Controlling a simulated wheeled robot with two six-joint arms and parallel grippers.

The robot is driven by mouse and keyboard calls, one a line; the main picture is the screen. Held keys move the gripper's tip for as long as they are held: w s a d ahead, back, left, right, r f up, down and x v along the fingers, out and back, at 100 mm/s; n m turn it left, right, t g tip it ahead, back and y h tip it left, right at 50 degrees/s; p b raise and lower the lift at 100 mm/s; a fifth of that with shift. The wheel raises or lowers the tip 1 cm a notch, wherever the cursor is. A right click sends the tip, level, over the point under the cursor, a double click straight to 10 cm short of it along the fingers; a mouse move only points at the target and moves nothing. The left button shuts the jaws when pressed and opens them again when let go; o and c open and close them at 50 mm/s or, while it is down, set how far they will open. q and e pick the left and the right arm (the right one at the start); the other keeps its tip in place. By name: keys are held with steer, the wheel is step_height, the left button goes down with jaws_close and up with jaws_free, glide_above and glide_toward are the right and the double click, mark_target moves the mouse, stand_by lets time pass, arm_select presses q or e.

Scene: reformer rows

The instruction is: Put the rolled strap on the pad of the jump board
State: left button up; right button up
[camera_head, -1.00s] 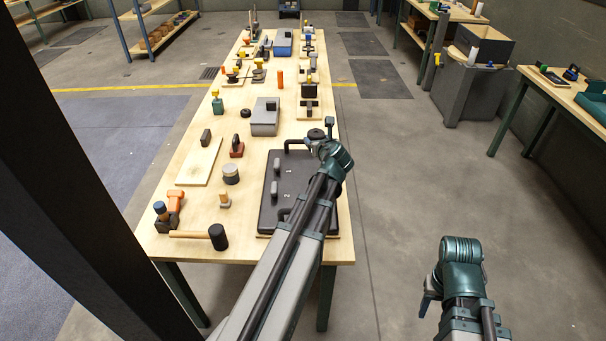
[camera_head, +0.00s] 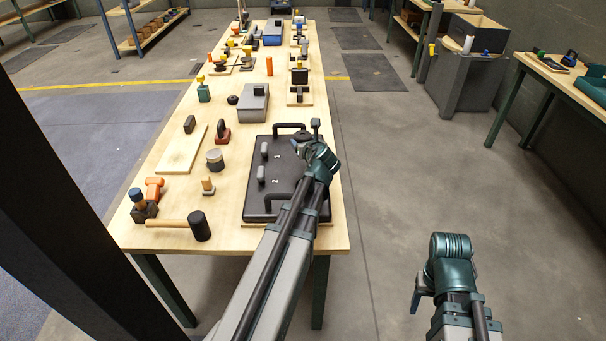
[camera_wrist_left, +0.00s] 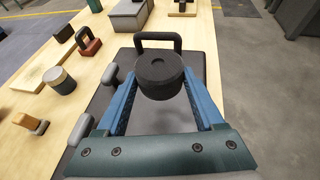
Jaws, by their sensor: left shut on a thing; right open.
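My left gripper (camera_wrist_left: 160,95) is shut on a dark, round, short cylinder (camera_wrist_left: 160,76), which looks like the rolled strap. In the head view the roll (camera_head: 302,141) shows small at the gripper (camera_head: 303,146), over the far right part of a black board (camera_head: 254,205). I cannot tell whether the roll touches the board. My right gripper (camera_head: 418,296) is open and empty over the floor, right of the table.
A pale plank (camera_head: 183,155) lies further left. A grey box (camera_head: 254,103) stands beyond the board.

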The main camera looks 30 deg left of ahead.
mark_target(304, 166)
arm_select(q)
steer(key=shift+f+b, duration=4.9)
steer(key=shift+f, duration=0.25)
steer(key=o, duration=1.4)
steer(key=shift+r, duration=0.1)
steer(key=shift+r, duration=0.2)
steer(key=p+v, duration=0.4)
steer(key=v, duration=0.6)
steer(key=shift+s+d+r, duration=0.1)
steer(key=shift+s+d, duration=0.05)
steer(key=shift+p+v, duration=0.35)
steer(key=shift+v, duration=0.45)
